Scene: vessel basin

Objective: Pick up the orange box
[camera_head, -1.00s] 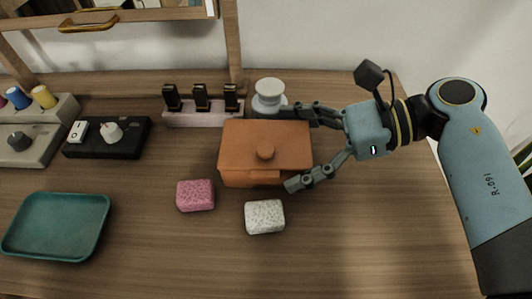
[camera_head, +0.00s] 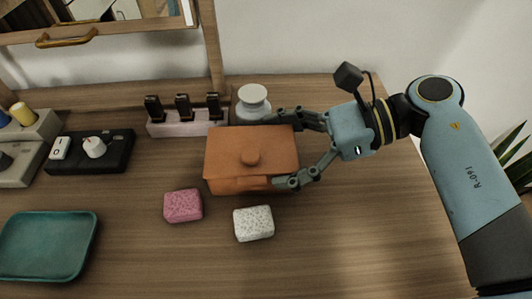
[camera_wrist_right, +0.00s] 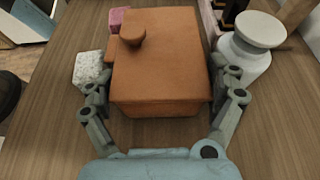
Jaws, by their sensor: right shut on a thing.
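The orange box (camera_head: 236,158) has a lid with a round knob and sits on the wooden table in the middle of the head view. My right gripper (camera_head: 287,151) reaches it from the right and is shut on it, one finger at the far side and one at the near side. In the right wrist view the orange box (camera_wrist_right: 165,65) lies between the two fingers of my right gripper (camera_wrist_right: 163,92). I cannot make out a clear gap under the box. My left gripper is not in view.
A white jar (camera_head: 253,104) stands right behind the box, close to the far finger. A pink sponge (camera_head: 183,205) and a white speckled sponge (camera_head: 253,223) lie in front. A teal tray (camera_head: 92,232) is at left, a black switch box (camera_head: 112,160) behind it. The table's right side is clear.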

